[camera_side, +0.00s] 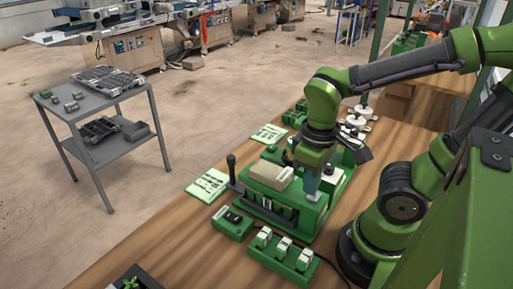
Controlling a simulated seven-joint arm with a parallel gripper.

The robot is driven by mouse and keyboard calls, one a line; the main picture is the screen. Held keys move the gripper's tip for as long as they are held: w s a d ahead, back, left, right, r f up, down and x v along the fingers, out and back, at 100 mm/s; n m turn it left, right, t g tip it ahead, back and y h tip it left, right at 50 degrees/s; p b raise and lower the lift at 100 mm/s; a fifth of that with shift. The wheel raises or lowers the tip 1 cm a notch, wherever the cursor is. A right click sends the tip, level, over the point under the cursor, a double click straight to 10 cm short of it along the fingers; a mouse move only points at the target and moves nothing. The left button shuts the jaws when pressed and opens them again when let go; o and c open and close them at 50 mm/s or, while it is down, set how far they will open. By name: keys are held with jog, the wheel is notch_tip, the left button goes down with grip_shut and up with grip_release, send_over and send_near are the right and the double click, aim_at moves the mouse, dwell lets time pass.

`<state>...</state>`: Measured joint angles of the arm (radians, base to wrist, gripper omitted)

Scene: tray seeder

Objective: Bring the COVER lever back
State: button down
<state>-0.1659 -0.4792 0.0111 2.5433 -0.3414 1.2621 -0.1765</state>
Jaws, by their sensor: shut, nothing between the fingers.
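The tray seeder (290,205) is a green machine on the wooden bench, with a beige block (270,175) on top. A black upright lever (231,166) with a knob stands at its left end. A green box with several white switch-like levers (283,246) sits in front of it. No lettering is readable, so I cannot tell which one is the COVER lever. My gripper (313,194) is shut and empty, pointing down at the right part of the seeder, right of the beige block. I cannot tell whether it touches anything.
A small green box with a black switch (232,221) lies at the seeder's front left. Printed cards (207,185) lie on the bench (165,250). A dark tray with green plants (130,281) is at the bottom. A grey cart (75,112) stands apart on the floor.

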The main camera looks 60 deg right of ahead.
jog(key=shift+s+d+f, duration=0.1)
jog(key=shift+d+f, duration=0.1)
jog(key=shift+f, duration=0.05)
jog(key=shift+d, duration=1.25)
jog(key=shift+a+r, duration=0.25)
jog(key=shift+r, duration=0.8)
jog(key=shift+a+r, duration=0.25)
jog(key=shift+r, duration=0.8)
jog(key=shift+a+r, duration=0.25)
jog(key=shift+r, duration=0.8)
jog(key=w+a+r+m+t+y, duration=0.1)
jog(key=w+r+m+t+y, duration=0.1)
jog(key=w+t, duration=0.5)
jog(key=shift+a+r+m, duration=0.3)
jog(key=shift+r+m, duration=0.45)
jog(key=shift+m, duration=0.25)
